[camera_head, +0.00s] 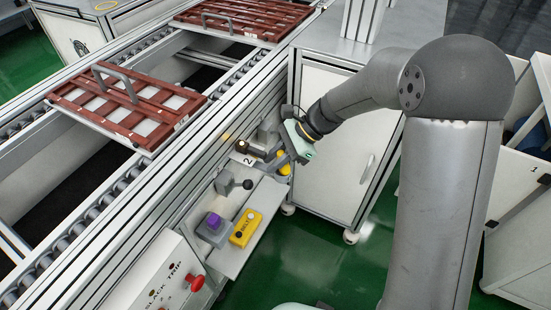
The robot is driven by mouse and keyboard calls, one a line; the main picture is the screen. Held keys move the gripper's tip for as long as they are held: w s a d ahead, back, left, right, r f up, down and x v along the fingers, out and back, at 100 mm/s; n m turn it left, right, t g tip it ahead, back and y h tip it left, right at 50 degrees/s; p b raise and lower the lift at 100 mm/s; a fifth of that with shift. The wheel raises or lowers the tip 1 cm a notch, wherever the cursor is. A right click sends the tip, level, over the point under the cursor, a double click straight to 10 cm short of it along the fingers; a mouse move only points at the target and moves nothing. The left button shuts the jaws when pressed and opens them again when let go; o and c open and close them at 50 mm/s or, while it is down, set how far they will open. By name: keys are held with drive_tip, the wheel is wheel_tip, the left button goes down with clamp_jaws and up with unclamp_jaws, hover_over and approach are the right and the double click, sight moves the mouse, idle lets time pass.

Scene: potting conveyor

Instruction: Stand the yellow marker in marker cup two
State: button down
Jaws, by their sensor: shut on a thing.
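My gripper (280,157) is at the side ledge of the conveyor, in the middle of the view. It is shut on the yellow marker (284,169), of which only small yellow parts show between and below the grey fingers. A white plate (248,160) with the number 2 is just left of my gripper. Marker cup two is not clearly made out; dark and grey parts crowd together beside the plate. I cannot tell whether the marker touches a cup, or how far it tilts.
On the ledge (262,205) are a lever with a black knob (247,185), a grey block with a purple top (213,222) and a yellow button box (245,228). A red stop button (197,283) is lower left. A white cabinet (330,130) stands close behind my gripper.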

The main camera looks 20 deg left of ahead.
sight(280, 173)
drive_tip(key=shift+d+f, duration=0.4)
drive_tip(key=shift+f, duration=0.45)
drive_tip(key=shift+d+f, duration=0.4)
drive_tip(key=shift+f, duration=0.45)
drive_tip(key=c, duration=1.4)
unclamp_jaws()
drive_tip(key=shift+f, duration=0.1)
drive_tip(key=shift+c, duration=0.2)
drive_tip(key=shift+o, duration=1.4)
drive_tip(key=shift+w+d, duration=0.1)
drive_tip(key=shift+w, duration=0.3)
drive_tip(key=shift+s+r, duration=0.15)
drive_tip(key=shift+r, duration=0.4)
drive_tip(key=p+v, duration=0.4)
drive_tip(key=v, duration=1.3)
drive_tip(key=shift+w, duration=0.25)
